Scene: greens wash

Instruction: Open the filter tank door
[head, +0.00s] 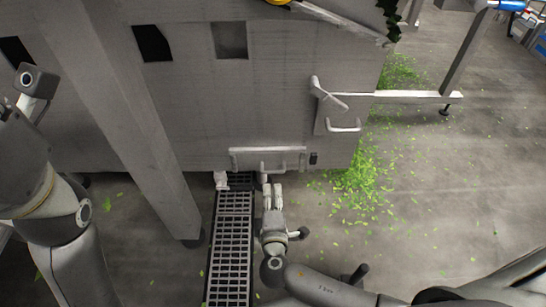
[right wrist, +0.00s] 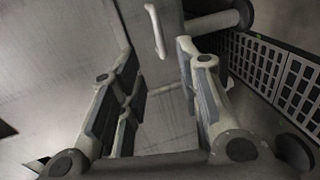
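The filter tank door looks to be the low panel (head: 240,155) at the foot of the large grey metal housing. In the right wrist view my right gripper (right wrist: 158,85) is open and empty. A pale handle (right wrist: 156,32) shows beyond and between its fingers, apart from them. My left arm shows at the left edge, but its fingers do not show.
A floor grate (head: 231,235) runs beside my right gripper; it also shows in the right wrist view (right wrist: 275,70). A slanted grey post (head: 130,130) stands left. Another lever handle (head: 328,95) is higher on the housing. Green leaf scraps (head: 362,185) litter the floor at right.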

